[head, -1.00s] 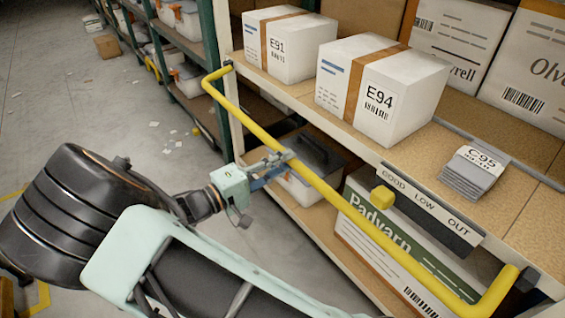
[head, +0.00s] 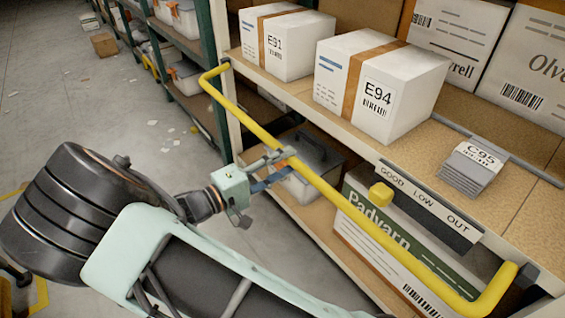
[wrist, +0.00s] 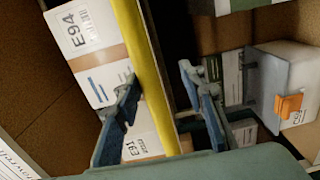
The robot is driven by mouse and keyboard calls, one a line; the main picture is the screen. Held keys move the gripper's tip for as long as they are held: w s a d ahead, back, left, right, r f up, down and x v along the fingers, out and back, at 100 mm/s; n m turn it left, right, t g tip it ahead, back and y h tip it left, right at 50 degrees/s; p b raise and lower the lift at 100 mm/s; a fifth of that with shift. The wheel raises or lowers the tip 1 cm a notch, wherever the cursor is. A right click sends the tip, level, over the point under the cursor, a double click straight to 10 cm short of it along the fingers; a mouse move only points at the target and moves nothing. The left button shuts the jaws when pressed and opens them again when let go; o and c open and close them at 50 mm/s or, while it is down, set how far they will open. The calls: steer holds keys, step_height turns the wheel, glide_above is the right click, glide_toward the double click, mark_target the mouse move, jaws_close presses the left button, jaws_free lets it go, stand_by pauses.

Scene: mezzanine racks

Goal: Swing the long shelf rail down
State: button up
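The long shelf rail (head: 330,193) is a yellow bar with bent ends, fixed at both ends to the shelf's front edge. It stands out in front of that edge. My gripper (head: 275,168) is at the rail, left of its middle. In the wrist view the rail (wrist: 143,55) runs between the two fingers of my gripper (wrist: 160,105). The left finger is close to the rail, and a gap shows between the rail and the right finger. The fingers are apart, not closed on the rail. Whether the left finger touches it, I cannot tell.
White boxes E91 (head: 287,43) and E94 (head: 380,82) and a grey C95 stack (head: 470,167) are on the shelf. A Padvarn box (head: 390,235) and a lidded bin (head: 305,175) are below. The floor (head: 70,100) at left is mostly clear.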

steer(key=shift+a+r, duration=0.1)
steer(key=v, duration=1.2)
stand_by(0.4)
